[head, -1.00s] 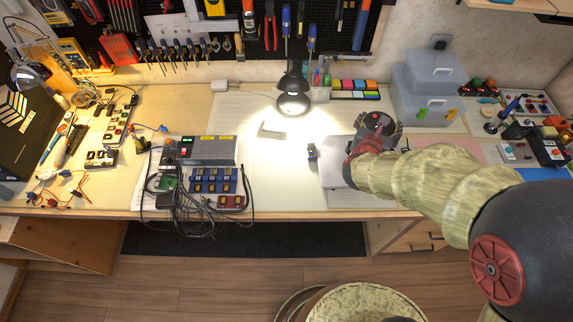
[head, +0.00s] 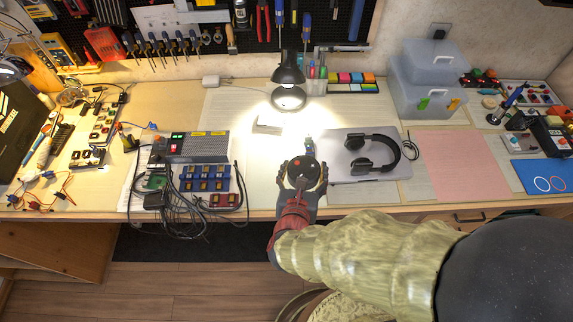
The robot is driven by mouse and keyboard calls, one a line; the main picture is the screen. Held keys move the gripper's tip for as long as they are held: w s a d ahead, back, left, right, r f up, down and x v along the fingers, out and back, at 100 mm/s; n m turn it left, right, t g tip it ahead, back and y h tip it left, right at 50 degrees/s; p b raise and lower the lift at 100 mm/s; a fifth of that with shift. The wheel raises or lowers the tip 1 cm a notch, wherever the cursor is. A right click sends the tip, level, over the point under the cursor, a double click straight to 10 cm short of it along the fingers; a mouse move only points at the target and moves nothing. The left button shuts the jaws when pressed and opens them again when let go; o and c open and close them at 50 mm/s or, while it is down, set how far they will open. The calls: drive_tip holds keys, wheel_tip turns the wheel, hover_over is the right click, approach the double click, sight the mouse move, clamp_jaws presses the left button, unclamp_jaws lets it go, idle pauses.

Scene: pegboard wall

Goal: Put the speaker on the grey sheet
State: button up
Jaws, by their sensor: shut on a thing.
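My gripper (head: 302,176) is near the middle of the desk, its fingers closed around the sides of a round speaker (head: 301,171) with a black top and a red centre. The speaker's underside is hidden, so I cannot tell whether it touches the surface.
A lit lamp (head: 288,95) stands behind the speaker, with a small dark item (head: 309,146) nearer. Headphones (head: 375,158) lie on a grey slab (head: 340,172) to the right. A power supply (head: 205,146) and blue bins (head: 208,180) with cables crowd the left. A pink sheet (head: 455,165) is clear.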

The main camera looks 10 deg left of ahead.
drive_tip(key=w+a+f+b, duration=0.1)
drive_tip(key=w+a+f, duration=0.1)
drive_tip(key=w, duration=0.1)
drive_tip(key=w+a+f+b, duration=0.2)
drive_tip(key=w+f, duration=0.1)
drive_tip(key=w+a+f+b, duration=0.2)
drive_tip(key=w+f, duration=0.1)
drive_tip(key=shift+w+a+f, duration=0.25)
drive_tip(key=shift+w+a, duration=0.05)
drive_tip(key=shift+w+f+b, duration=0.15)
drive_tip(key=shift+f+b, duration=0.05)
drive_tip(key=shift+b, duration=0.1)
drive_tip(key=shift+w+a+f+b, duration=0.1)
drive_tip(key=shift+f+b, duration=0.3)
drive_tip(key=shift+f, duration=0.45)
drive_tip(key=shift+w+a+f+b, duration=0.1)
drive_tip(key=shift+f+b, duration=0.25)
drive_tip(key=shift+f, duration=0.5)
drive_tip(key=shift+f, duration=0.15)
drive_tip(key=o, duration=1.4)
drive_tip(key=shift+o, duration=0.2)
